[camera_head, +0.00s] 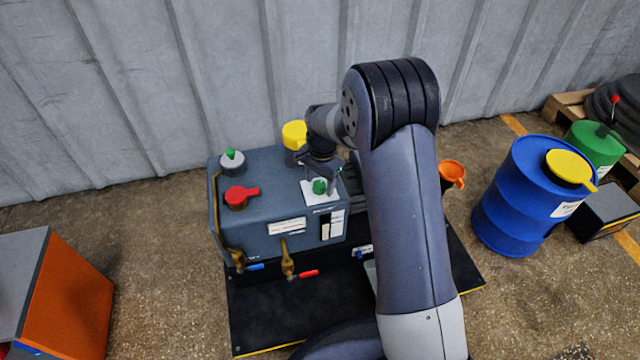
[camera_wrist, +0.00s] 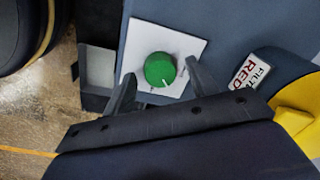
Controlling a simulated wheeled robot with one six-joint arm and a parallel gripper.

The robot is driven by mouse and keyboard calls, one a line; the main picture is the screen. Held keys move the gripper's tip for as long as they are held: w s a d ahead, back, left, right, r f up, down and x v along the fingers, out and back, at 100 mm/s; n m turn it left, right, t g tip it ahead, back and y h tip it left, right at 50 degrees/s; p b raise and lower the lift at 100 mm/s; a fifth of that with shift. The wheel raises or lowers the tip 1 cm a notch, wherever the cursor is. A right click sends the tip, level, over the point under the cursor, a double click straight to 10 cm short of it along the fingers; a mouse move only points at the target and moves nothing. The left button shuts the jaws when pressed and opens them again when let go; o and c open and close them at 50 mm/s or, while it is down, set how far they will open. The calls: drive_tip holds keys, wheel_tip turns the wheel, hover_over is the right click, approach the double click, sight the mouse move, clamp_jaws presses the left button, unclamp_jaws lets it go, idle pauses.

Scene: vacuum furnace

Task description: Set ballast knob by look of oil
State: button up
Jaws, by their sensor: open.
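The green ballast knob (camera_head: 319,187) sits on a square white plate (camera_head: 309,192) on top of the grey-blue pump housing (camera_head: 267,203). In the wrist view the knob (camera_wrist: 160,69) shows a short white pointer line toward the bottom of the picture. My gripper (camera_head: 321,176) is open over the plate, its fingers (camera_wrist: 160,80) on either side of the knob with gaps between. I cannot tell whether the fingertips reach down beside it. A white panel with dark strips (camera_head: 332,224) is on the housing's front; the oil's look cannot be made out.
A red handle (camera_head: 239,197), a grey cap with a green top (camera_head: 232,160) and a yellow cap (camera_head: 294,135) stand on the housing. Blue (camera_head: 255,267) and red (camera_head: 307,273) tap levers stick out in front. A blue drum (camera_head: 519,200) and orange funnel (camera_head: 452,174) are right.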

drive_tip(key=shift+f, duration=0.15)
drive_tip(key=shift+c, duration=0.2)
drive_tip(key=c, duration=0.9)
drive_tip(key=shift+c, duration=0.2)
drive_tip(key=shift+p, duration=0.3)
drive_tip(key=m+p, duration=0.2)
drive_tip(key=m, duration=0.1)
drive_tip(key=shift+r, duration=0.2)
drive_tip(key=m+p, duration=0.2)
drive_tip(key=m, duration=0.3)
drive_tip(key=shift+a+f+m, duration=0.1)
drive_tip(key=shift+f+m, duration=0.05)
drive_tip(key=shift+m, duration=0.25)
drive_tip(key=o, duration=1)
